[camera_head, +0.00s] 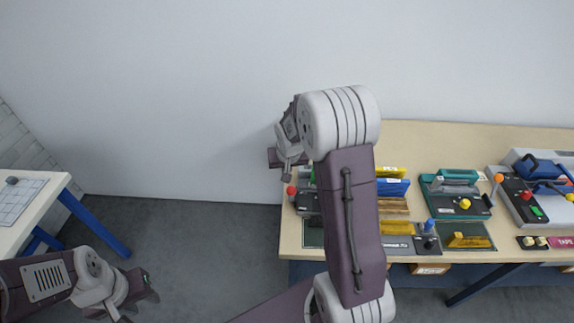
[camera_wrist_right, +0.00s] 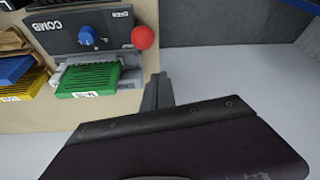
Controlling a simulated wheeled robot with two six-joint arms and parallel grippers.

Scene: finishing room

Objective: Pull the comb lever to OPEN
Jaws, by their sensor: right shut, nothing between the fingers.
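The COMB machine (camera_wrist_right: 75,32) is a dark unit that shows upside down in the right wrist view. It has a blue knob (camera_wrist_right: 87,36) and a red ball (camera_wrist_right: 142,38) at its side, which looks like the lever's end. In the head view the red ball (camera_head: 291,190) shows at the table's left edge, with most of the machine hidden behind my right arm. My right gripper (camera_wrist_right: 158,90) is shut and empty, apart from the red ball. My left gripper (camera_head: 135,297) is low at the left, far from the machine; its jaw gap is unclear.
Teal (camera_head: 456,195) and grey (camera_head: 540,190) machines stand further right on the wooden table (camera_head: 430,140). Another table (camera_head: 45,190) is at the left, with open floor between.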

